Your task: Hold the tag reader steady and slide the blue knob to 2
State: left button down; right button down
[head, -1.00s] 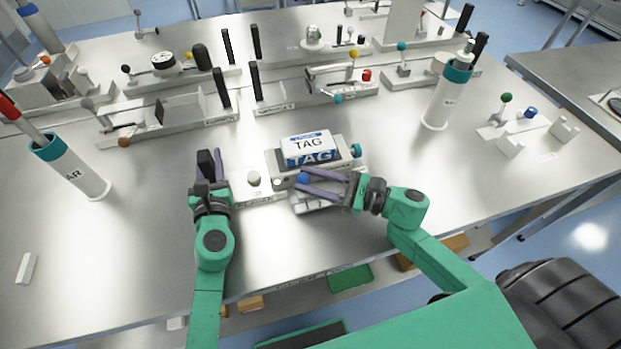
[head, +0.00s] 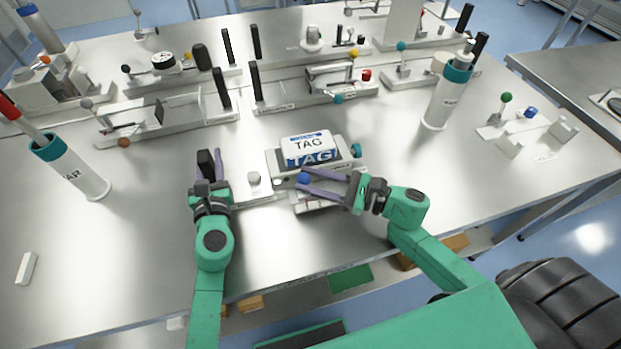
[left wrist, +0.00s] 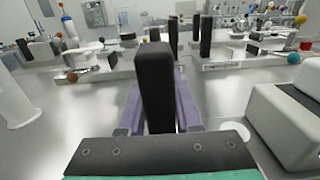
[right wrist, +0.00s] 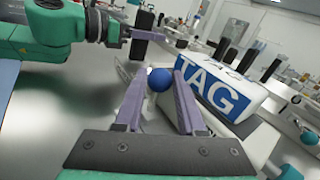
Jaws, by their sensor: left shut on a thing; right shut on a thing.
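The tag reader (head: 272,162) is a light grey device with a white and blue TAG block (head: 308,150) on top. It also shows in the right wrist view (right wrist: 258,145). A black upright handle (head: 206,163) stands at its left; my left gripper (head: 208,172) is shut on it, and the handle fills the middle of the left wrist view (left wrist: 156,85). The blue knob (head: 304,178) is a small ball at the reader's front. My right gripper (head: 306,182) is shut on it, with a finger on either side in the right wrist view (right wrist: 159,80). The scale marks are too small to read.
A white cylinder with a teal band (head: 447,95) stands right of the reader, and another labelled cylinder (head: 75,170) stands at the left. Several lever fixtures (head: 160,117) line the back.

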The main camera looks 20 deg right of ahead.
pick_arm(q)
jog(key=shift+f, duration=0.6)
pick_arm(e)
jog(key=shift+d, duration=1.5)
pick_arm(q)
jog(key=shift+s, duration=0.1)
pick_arm(e)
jog(key=c, duration=0.8)
grip_release()
jog(key=v, duration=1.2)
jog(key=shift+s+d, duration=0.1)
jog(key=shift+s, duration=0.1)
pick_arm(q)
jog(key=shift+r+p, duration=0.35)
jog(key=shift+p, duration=0.05)
pick_arm(e)
jog(key=shift+r, duration=0.45)
jog(key=shift+w, duration=0.1)
